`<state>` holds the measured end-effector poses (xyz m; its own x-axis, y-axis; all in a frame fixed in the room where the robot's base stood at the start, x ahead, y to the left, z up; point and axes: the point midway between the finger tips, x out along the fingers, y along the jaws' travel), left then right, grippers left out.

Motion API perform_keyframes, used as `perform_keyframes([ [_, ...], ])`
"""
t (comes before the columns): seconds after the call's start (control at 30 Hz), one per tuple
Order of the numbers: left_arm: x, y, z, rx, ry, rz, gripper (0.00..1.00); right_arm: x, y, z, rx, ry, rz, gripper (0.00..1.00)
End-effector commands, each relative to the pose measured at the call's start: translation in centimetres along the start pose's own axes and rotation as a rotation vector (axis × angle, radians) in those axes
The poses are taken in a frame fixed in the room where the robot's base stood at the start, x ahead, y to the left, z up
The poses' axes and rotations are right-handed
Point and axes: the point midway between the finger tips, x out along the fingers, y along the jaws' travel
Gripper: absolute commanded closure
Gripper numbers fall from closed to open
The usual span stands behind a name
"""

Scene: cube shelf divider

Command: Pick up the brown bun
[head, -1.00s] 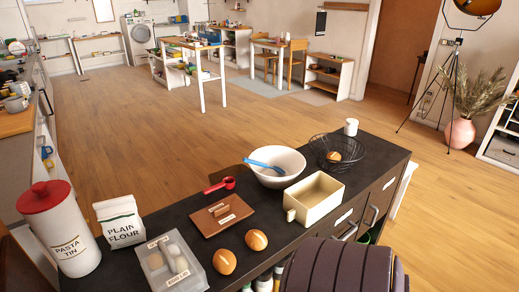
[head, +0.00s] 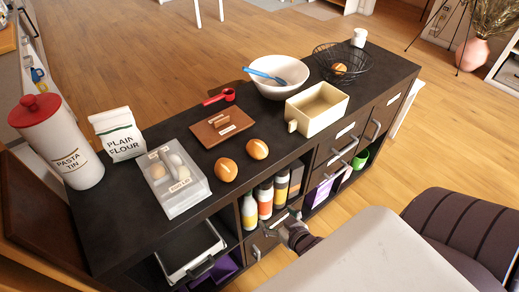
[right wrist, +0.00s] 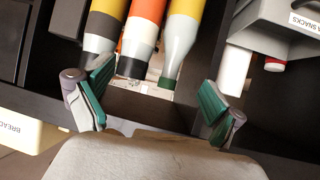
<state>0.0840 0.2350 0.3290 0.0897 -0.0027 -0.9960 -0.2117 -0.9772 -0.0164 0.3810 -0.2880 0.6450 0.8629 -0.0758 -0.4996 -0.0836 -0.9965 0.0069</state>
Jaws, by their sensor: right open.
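Two brown buns (head: 226,169) (head: 257,149) lie side by side on the dark counter top, near its front edge. A third brown bun (head: 339,69) sits in a black wire basket (head: 342,60) at the back right. My right gripper (head: 288,226) is in front of the shelf unit, below and to the right of the two loose buns. It is small and partly hidden by my arm in the head view. In the right wrist view my right gripper (right wrist: 157,88) has its fingers spread with nothing held between them. No bun shows there. My left gripper is not in view.
Several bottles (head: 264,200) stand in the cubby below, also in the wrist view (right wrist: 140,35). Bare counter lies left of the egg box.

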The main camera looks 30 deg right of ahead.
Motion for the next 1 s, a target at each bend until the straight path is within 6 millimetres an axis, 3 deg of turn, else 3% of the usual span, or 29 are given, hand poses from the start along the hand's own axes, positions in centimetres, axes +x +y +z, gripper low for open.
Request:
perform_keyframes([
  [0.03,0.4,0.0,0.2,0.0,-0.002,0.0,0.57,-1.0,0.5,-3.5,0.006,0.076,0.009,0.06],
  [0.1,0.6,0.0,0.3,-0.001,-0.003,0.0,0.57,-2.5,1.1,-7.6,0.014,0.162,0.018,0.06],
  [0.2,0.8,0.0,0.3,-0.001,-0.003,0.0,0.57,-4.4,1.6,-11.9,0.017,0.252,0.026,0.06],
  [0.3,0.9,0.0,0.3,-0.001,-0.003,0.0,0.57,-5.6,1.9,-14.3,0.019,0.304,0.029,0.06],
  [0.43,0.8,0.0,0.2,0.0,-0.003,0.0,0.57,-4.9,2.0,-15.8,0.019,0.328,0.03,0.06],
  [0.8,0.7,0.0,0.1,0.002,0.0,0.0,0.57,1.3,2.2,-17.8,0.019,0.324,0.03,0.06],
  [1.0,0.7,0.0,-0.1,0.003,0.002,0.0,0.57,2.5,2.2,-18.4,0.019,0.324,0.029,0.06],
])
